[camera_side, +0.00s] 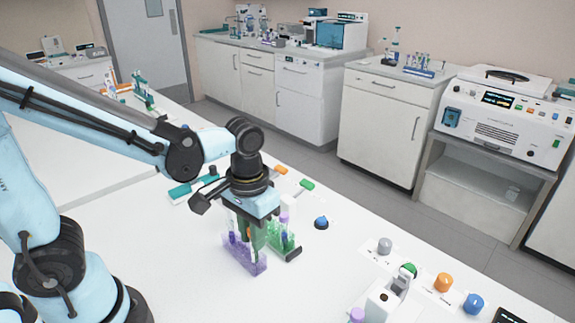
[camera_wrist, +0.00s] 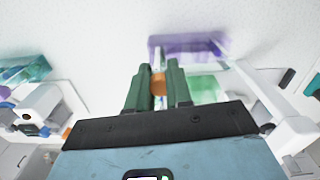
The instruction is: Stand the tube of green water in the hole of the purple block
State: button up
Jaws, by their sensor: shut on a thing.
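My gripper (camera_wrist: 158,80) points down and its green jaws are shut on a tube with an orange part (camera_wrist: 158,86). A pale, clear stretch of this tube shows just beyond the orange. I cannot tell the colour of its water. The purple block (camera_side: 252,264) stands on the white bench right under my gripper, and it also shows beyond the jaws in the wrist view (camera_wrist: 182,45). The jaws partly hide the block in the side view, so I cannot tell whether the tube's lower end is in a hole or above it.
A green block (camera_side: 291,249) with tubes stands close beside the purple one, to the right. A dark blue knob (camera_side: 321,222) is right of it. Coloured knobs (camera_side: 442,282) and a white device (camera_side: 381,301) stand at the front right. Open bench lies between.

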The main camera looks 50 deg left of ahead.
jog(key=shift+f, duration=0.15)
jog(key=o, duration=0.9)
jog(key=shift+c, duration=0.2)
notch_tip(320, 180, up, 12)
dwell(0.6)
jog(key=shift+a, duration=0.1)
dwell(0.5)
jog(key=a+f+m+t, duration=0.1)
jog(key=a+f+t, duration=0.3)
jog(key=t, duration=0.3)
jog(key=shift+w+a+f, duration=0.3)
jog(key=shift+a+f, duration=0.1)
jog(key=shift+f, duration=0.15)
